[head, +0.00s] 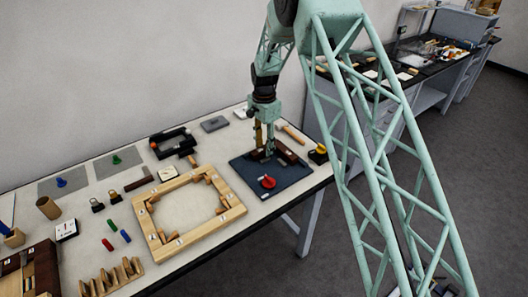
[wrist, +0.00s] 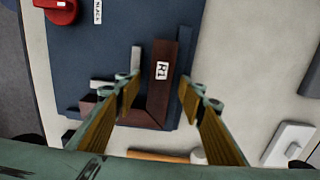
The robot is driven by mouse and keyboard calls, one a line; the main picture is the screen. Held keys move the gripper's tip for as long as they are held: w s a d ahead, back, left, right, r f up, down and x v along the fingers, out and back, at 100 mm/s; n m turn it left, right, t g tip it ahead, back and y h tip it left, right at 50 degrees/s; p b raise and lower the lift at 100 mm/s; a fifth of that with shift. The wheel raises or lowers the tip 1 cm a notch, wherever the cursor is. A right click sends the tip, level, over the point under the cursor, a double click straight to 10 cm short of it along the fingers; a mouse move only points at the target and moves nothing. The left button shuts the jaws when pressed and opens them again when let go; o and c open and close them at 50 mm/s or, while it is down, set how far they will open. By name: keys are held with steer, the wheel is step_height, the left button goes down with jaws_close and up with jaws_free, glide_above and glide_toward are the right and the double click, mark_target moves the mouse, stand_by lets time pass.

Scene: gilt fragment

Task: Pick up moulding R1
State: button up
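Moulding R1 (wrist: 162,72) is a dark brown strip with a white "R1" label, lying on a dark blue board (wrist: 95,45). Its lower end in the wrist view meets a second brown strip (wrist: 115,112) at a mitred corner. Light grey guide strips (wrist: 136,58) lie along their inner side. My gripper (wrist: 157,92) is open, with one finger on each side of R1 and visible gaps between. I cannot tell how far above the board the fingertips are. In the head view my gripper (head: 264,152) is over the board (head: 285,182) and partly hides the brown strips (head: 288,152).
A red knob (head: 268,182) sits on the board's front part. A wooden frame (head: 163,243) lies to the left on the table. A mallet (head: 291,133) lies behind the board, and a black-and-yellow item (head: 318,154) stands to its right.

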mark_target(264, 148)
steer(key=c, duration=0.9)
steer(key=shift+r, duration=0.1)
steer(key=shift+c, duration=0.2)
step_height(264, 148, up, 10)
stand_by(0.8)
